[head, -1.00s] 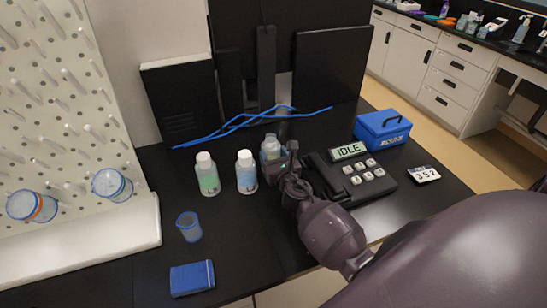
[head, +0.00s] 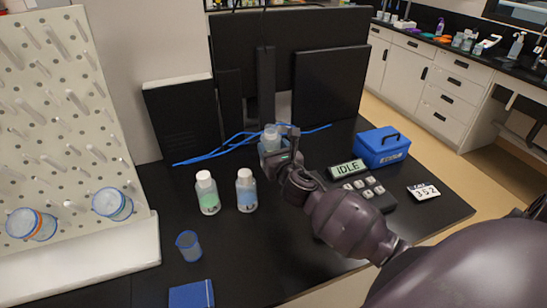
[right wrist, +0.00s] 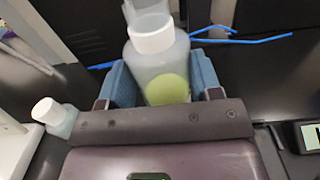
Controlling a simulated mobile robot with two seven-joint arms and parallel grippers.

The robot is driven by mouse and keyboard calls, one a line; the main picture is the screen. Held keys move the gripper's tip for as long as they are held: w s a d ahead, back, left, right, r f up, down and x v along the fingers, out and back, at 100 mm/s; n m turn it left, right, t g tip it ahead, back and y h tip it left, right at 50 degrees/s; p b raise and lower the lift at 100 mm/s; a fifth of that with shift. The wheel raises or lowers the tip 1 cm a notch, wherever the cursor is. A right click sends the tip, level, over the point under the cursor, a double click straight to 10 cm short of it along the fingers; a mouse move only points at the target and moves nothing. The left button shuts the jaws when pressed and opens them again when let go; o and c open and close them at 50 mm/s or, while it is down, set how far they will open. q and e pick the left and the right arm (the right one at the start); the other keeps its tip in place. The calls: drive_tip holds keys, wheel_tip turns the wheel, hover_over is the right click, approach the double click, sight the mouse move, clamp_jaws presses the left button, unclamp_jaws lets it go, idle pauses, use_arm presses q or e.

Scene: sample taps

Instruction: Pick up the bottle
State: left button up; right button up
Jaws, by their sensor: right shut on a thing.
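A translucent bottle with a white cap (head: 270,133) is between the fingers of my right gripper (head: 277,153). In the right wrist view the bottle (right wrist: 155,65) stands roughly upright with a round green label, and the blue finger pads press on both its sides. It appears held above the black table. Two similar bottles stand to its left in the head view: one with green contents (head: 208,193) and one with bluish contents (head: 246,190). My left gripper is not in view.
A keypad device reading IDLE (head: 348,169), a blue case (head: 382,146) and a tag marked 352 (head: 424,192) lie to the right. A small blue cup (head: 189,246) and a blue box (head: 191,296) are at front left. Blue cables (head: 210,155) run behind; a pegboard (head: 60,120) stands left.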

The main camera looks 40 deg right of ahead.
sight(273, 141)
drive_tip(key=shift+r, duration=4.6)
drive_tip(key=shift+r, duration=0.1)
